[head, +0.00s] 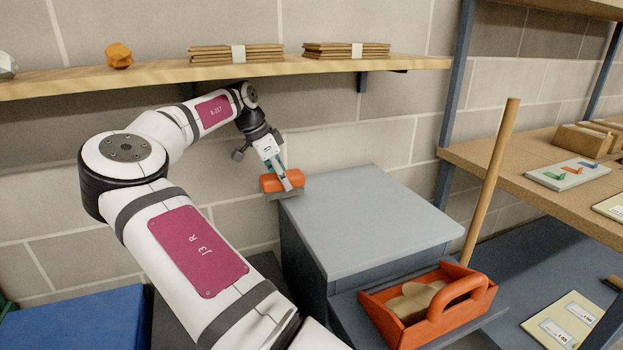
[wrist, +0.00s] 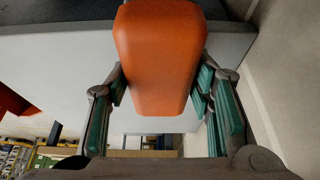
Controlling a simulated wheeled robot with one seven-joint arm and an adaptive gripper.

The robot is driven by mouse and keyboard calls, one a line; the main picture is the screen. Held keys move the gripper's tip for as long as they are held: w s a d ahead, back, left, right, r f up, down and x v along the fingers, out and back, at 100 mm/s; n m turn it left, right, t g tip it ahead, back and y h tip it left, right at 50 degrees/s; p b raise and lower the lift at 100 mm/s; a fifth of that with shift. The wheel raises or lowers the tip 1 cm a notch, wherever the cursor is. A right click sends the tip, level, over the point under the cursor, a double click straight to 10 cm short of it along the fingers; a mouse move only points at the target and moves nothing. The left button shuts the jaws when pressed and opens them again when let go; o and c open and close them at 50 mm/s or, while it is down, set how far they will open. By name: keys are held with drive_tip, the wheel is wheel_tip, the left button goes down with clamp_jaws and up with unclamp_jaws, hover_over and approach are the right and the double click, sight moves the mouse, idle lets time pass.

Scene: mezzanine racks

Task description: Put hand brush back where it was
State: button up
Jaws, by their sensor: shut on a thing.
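The hand brush (head: 284,182) has an orange body and a grey bristle strip below it. My gripper (head: 281,172) is shut on the brush, at the left far corner of a grey cabinet top (head: 360,215). In the wrist view the orange brush body (wrist: 160,55) fills the space between the two green-padded fingers (wrist: 160,95). The brush looks roughly level in the head view. Whether its bristles touch the cabinet top cannot be told.
An orange tote (head: 395,325) with a raised handle and tan contents stands on a lower surface at front right. A wooden pole (head: 492,180) leans beside it. A wooden wall shelf (head: 150,78) runs above my arm. The cabinet top looks otherwise clear.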

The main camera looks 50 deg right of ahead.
sight(267, 177)
drive_tip(key=s+d, duration=0.2)
drive_tip(key=d, duration=0.1)
drive_tip(key=s+d, duration=0.1)
drive_tip(key=shift+d, duration=0.3)
drive_tip(key=d, duration=0.1)
drive_tip(key=s+d, duration=0.1)
drive_tip(key=d+f, duration=0.1)
drive_tip(key=shift+s, duration=0.35)
drive_tip(key=shift+f+b, duration=0.45)
drive_tip(key=o, duration=1.2)
drive_tip(key=v, duration=0.4)
drive_tip(key=shift+p, duration=0.3)
drive_tip(key=w+a, duration=0.2)
drive_tip(key=a, duration=0.1)
drive_tip(key=w+a, duration=0.2)
drive_tip(key=a, duration=0.1)
drive_tip(key=w+a+p, duration=0.1)
drive_tip(key=w+a, duration=0.1)
drive_tip(key=a, duration=0.2)
drive_tip(key=shift+w+f, duration=0.1)
drive_tip(key=shift+f, duration=0.15)
